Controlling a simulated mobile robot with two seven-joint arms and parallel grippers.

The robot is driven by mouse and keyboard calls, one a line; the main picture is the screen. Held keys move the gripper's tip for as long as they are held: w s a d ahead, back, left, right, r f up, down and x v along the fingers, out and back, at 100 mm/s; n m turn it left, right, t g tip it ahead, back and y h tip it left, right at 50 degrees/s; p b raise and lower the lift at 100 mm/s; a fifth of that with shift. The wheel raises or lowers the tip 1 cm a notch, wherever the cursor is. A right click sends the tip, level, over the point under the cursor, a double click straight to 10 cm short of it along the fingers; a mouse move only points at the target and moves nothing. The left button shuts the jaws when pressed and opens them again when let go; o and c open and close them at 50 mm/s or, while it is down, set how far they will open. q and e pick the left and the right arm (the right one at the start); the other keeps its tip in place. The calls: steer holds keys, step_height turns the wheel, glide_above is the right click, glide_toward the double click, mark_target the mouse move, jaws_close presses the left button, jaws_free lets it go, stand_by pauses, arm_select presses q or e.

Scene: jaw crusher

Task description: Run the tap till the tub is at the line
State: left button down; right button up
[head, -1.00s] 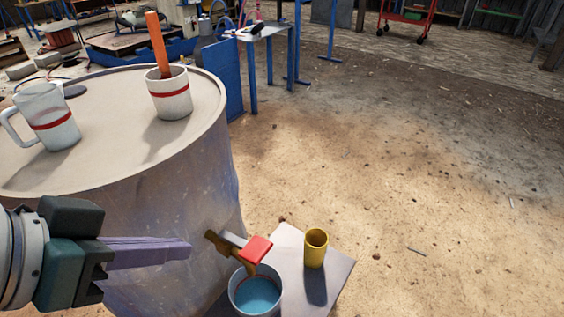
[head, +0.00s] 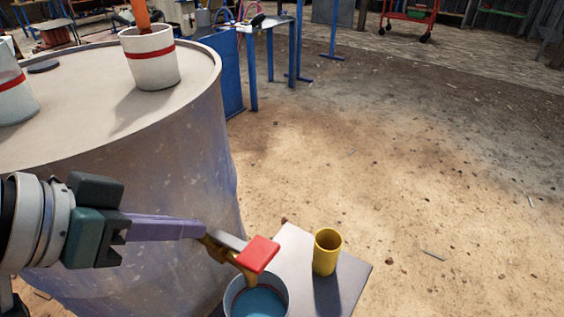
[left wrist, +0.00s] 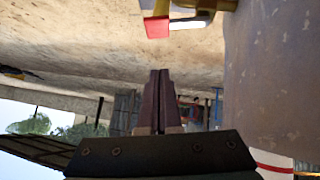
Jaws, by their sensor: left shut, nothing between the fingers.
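The tap (head: 225,256) has a brass body and a lever with a red end (head: 259,254). It juts from the side of a large grey barrel (head: 150,175). The red lever end also shows at the top of the left wrist view (left wrist: 157,27). Contact is unclear. My right gripper is out of view.
A yellow cup (head: 326,255) stands on the grey stand (head: 352,280) right of the tub. On the barrel top are a white pot with a red band (head: 152,65) and a partly cut-off white mug (head: 14,100). The sandy floor at right is mostly clear.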

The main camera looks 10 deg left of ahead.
arm_select(q)
steer(key=b, duration=0.4)
glide_above(260, 246)
steer(key=s+a, duration=0.2)
step_height(260, 246, down, 7)
steer(key=shift+f, duration=0.1)
steer(key=shift+s+d+f+b, duration=0.1)
steer(key=shift+f+b, duration=0.2)
steer(key=shift+f, duration=0.3)
steer(key=shift+s+d+f+b, duration=0.1)
steer(key=shift+f+b, duration=0.2)
steer(key=shift+f, duration=0.25)
steer(key=shift+s+d+f, duration=0.1)
steer(key=shift+f, duration=0.4)
